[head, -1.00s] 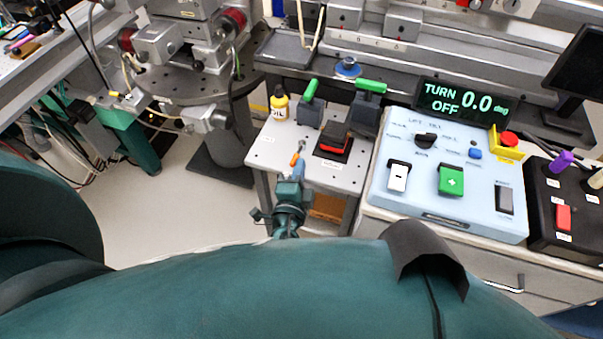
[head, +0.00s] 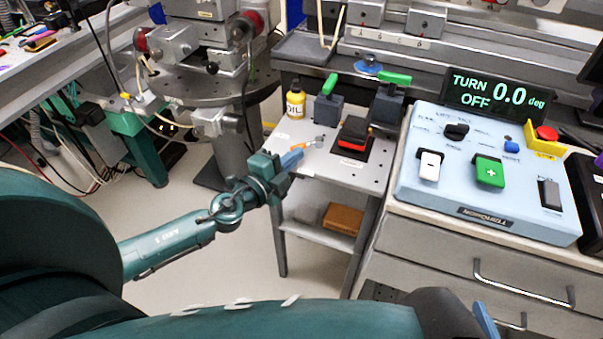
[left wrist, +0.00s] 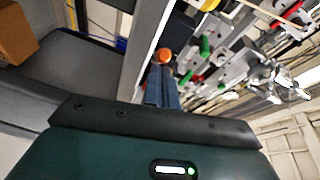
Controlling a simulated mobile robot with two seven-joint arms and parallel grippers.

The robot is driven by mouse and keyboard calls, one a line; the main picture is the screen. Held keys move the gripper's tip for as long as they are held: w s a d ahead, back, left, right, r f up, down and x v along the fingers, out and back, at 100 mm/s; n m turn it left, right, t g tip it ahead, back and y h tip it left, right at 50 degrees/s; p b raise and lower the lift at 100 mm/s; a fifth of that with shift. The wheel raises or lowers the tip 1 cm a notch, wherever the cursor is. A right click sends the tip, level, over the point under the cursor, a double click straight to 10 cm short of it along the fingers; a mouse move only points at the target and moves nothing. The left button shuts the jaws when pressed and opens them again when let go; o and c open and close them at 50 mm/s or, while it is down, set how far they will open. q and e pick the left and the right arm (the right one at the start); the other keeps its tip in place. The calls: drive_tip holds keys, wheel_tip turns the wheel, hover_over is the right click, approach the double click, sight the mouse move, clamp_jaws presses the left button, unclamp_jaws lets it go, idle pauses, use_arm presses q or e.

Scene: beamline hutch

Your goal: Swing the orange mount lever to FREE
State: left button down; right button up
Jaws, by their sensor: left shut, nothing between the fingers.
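The small orange mount lever (head: 309,149) lies low on the grey bench plate (head: 345,171), at its left side, beside a small grey fitting. My left gripper (head: 292,157) reaches in from the left. Its blue fingers are shut with nothing between them, and their tips are right at the lever's near end. In the left wrist view the orange end (left wrist: 166,56) shows just past the blue fingertips (left wrist: 164,75). I cannot tell whether they touch. No FREE label is readable, and the fingers partly hide the lever. I cannot make out my right gripper.
Close to the lever stand a yellow oil bottle (head: 296,99), green-handled clamps (head: 328,92) (head: 390,95) and a black-and-red block (head: 355,133). A pale blue control box (head: 480,205) with a display (head: 492,95) stands right. Open floor lies left of the bench.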

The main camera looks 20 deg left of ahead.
sight(283, 151)
use_arm(q)
drive_tip(key=shift+w+a+f, duration=0.15)
drive_tip(key=shift+a, duration=0.25)
drive_tip(key=shift+w+a+b, duration=0.4)
drive_tip(key=shift+a+b, duration=0.05)
drive_tip(key=shift+a, duration=0.1)
drive_tip(key=shift+w+a, duration=0.5)
drive_tip(key=shift+a, duration=0.1)
drive_tip(key=shift+w+a, duration=0.4)
drive_tip(key=shift+w, duration=0.05)
use_arm(e)
drive_tip(key=shift+w+a+f+n+g, duration=0.15)
drive_tip(key=shift+a+f+n, duration=0.1)
drive_tip(key=shift+f, duration=0.35)
drive_tip(key=shift+w+a+f+n+g, duration=0.1)
drive_tip(key=shift+a+f+n+g, duration=0.1)
drive_tip(key=shift+f, duration=0.35)
